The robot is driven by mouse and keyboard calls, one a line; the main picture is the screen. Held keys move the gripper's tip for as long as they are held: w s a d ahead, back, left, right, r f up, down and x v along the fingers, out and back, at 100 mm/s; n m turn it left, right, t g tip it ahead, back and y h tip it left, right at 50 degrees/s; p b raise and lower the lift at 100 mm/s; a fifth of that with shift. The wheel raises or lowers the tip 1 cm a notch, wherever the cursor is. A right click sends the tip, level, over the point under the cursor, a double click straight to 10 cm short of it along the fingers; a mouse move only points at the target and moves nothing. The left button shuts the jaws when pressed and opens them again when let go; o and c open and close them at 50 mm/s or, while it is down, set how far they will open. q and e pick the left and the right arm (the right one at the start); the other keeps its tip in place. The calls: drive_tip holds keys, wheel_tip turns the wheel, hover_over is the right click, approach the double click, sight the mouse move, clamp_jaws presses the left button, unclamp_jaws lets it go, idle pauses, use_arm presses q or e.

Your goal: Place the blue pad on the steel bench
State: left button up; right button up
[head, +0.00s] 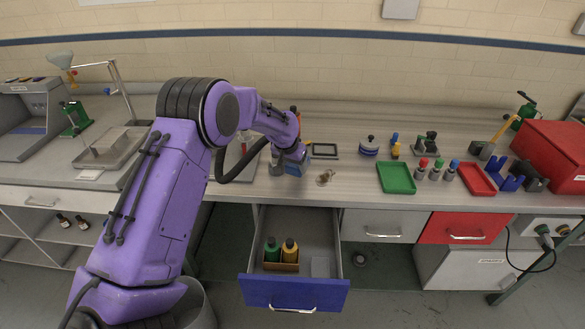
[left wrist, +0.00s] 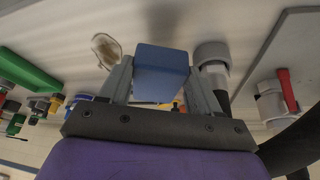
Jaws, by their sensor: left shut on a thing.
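My left gripper (head: 291,165) is low over the long grey bench top (head: 345,187), left of its middle. In the left wrist view, the left gripper (left wrist: 160,68) is shut on the blue pad (left wrist: 162,74), a small block with a finger on each side. The bench surface shows behind the pad in that view. I cannot tell whether the pad touches the bench. In the head view the wrist mostly hides the pad. My right gripper is not in view.
A small beige piece (head: 325,177) lies right of the gripper, with a dark-framed panel (head: 324,150) behind it. A green tray (head: 396,177) and a red tray (head: 476,179) stand further right. Below, a blue-fronted drawer (head: 295,292) is open, holding bottles.

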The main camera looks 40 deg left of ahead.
sight(293, 172)
use_arm(q)
drive_tip(key=f, duration=0.1)
drive_tip(key=f+p, duration=0.2)
drive_tip(key=shift+w+a+f, duration=0.15)
drive_tip(key=shift+a+f, duration=0.1)
drive_tip(key=shift+f, duration=0.25)
drive_tip(key=o, duration=0.8)
drive_tip(key=shift+f, duration=0.1)
drive_tip(key=shift+c, duration=0.2)
drive_tip(key=b+v, duration=0.2)
drive_tip(key=v, duration=1)
